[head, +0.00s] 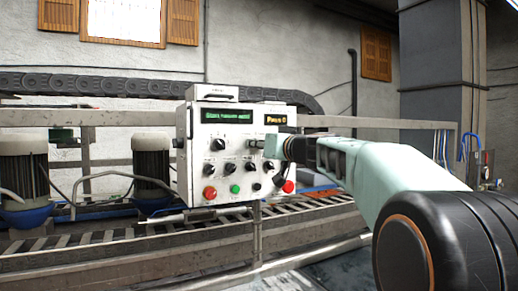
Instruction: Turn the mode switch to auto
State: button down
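A white control box (222,187) stands in the middle of the head view. Its front carries several black rotary knobs, including a larger one (218,144) at upper left and smaller ones in a row below. Their labels are too small to read, so I cannot tell which is the mode switch. My gripper (259,144) is at the upper right part of the panel, with its tip at or very near a knob there. The fingers and arm hide that knob and part of the panel's right side. I cannot tell whether the fingers are open, shut or touching.
Red buttons (210,193) and a green button (235,189) line the panel's lower edge. A green display (226,117) and an amber display (276,120) are lit above. Motors (151,163) stand at left. A conveyor rail (130,250) runs below the box.

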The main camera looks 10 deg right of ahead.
jog(key=shift+r+m+b, duration=0.15)
jog(key=shift+m+b, duration=1.5)
jog(key=shift+m, duration=5.55)
jog(key=c, duration=1.7)
grip_release()
jog(key=shift+v, duration=3.8)
jog(key=shift+a, duration=0.1)
